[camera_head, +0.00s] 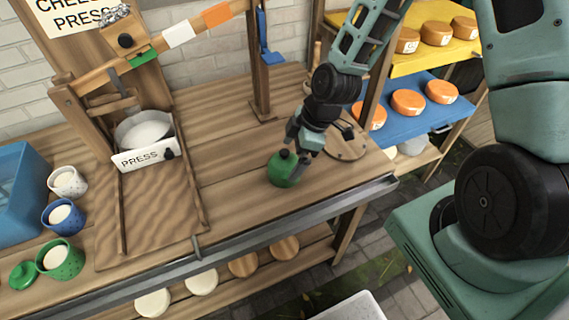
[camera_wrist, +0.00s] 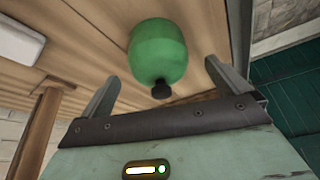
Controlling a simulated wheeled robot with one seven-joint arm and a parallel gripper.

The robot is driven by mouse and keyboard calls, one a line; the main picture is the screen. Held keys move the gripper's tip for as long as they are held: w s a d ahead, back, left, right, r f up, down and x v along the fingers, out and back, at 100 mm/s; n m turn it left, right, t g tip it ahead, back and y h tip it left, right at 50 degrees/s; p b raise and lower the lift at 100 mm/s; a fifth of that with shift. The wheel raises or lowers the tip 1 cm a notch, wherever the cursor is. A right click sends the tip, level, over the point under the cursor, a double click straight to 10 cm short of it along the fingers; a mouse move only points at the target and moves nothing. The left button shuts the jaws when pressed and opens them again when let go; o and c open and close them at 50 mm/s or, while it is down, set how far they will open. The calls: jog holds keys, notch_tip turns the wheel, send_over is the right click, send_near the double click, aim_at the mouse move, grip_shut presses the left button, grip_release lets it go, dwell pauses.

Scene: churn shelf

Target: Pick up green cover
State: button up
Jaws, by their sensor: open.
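A rounded green cover (camera_head: 281,170) with a black knob stands on the wooden bench, right of the press. In the wrist view the green cover (camera_wrist: 157,48) lies ahead of and between my fingers, its black knob toward my palm. My gripper (camera_head: 297,165) is right at the cover in the head view. The wrist view shows my gripper (camera_wrist: 162,72) open, with gaps between both fingers and the cover; contact is not visible. Another small green lid-like piece (camera_head: 23,275) lies at the bench's front left, beside a green speckled cup (camera_head: 60,262).
A white press box (camera_head: 145,158) stands left of the cover. Blue (camera_head: 62,217) and white (camera_head: 67,182) cups and a blue bin (camera_head: 15,195) are at far left. A wooden post (camera_head: 262,75) rises behind. A round wooden board (camera_head: 345,145) lies right of my gripper. A metal rail (camera_head: 240,240) edges the front.

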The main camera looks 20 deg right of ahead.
aim_at(289, 158)
jog(key=shift+p+x, duration=0.7)
jog(key=shift+x, duration=1.85)
jog(key=c, duration=1)
